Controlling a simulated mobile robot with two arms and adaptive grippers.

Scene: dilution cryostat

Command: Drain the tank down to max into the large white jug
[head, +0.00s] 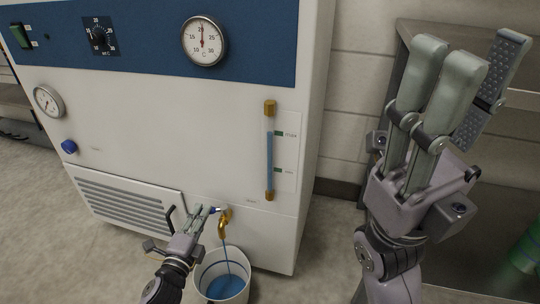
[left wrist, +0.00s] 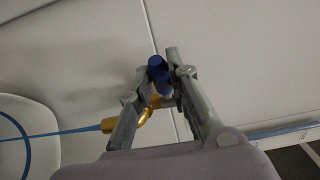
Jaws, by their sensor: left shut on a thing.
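My left gripper (head: 205,212) is shut on the blue handle (left wrist: 160,72) of a brass drain tap (head: 224,224), low on the white cabinet front. A blue stream runs from the tap's spout into the large white jug (head: 207,268) on the floor below. Blue liquid stands in the jug; its rim also shows in the left wrist view (left wrist: 48,122). The sight tube (head: 269,150) holds a blue column whose top looks close to the upper green "max" mark (head: 280,133); the exact level is hard to tell. My right gripper (head: 472,80) is raised at the right, open and empty.
The cabinet carries a round dial (head: 204,41), a small gauge (head: 48,101), a blue knob (head: 69,147) and a vent grille (head: 125,208). A metal shelf unit (head: 500,215) stands at the right, with a green object (head: 526,250) on it. Floor is clear left of the jug.

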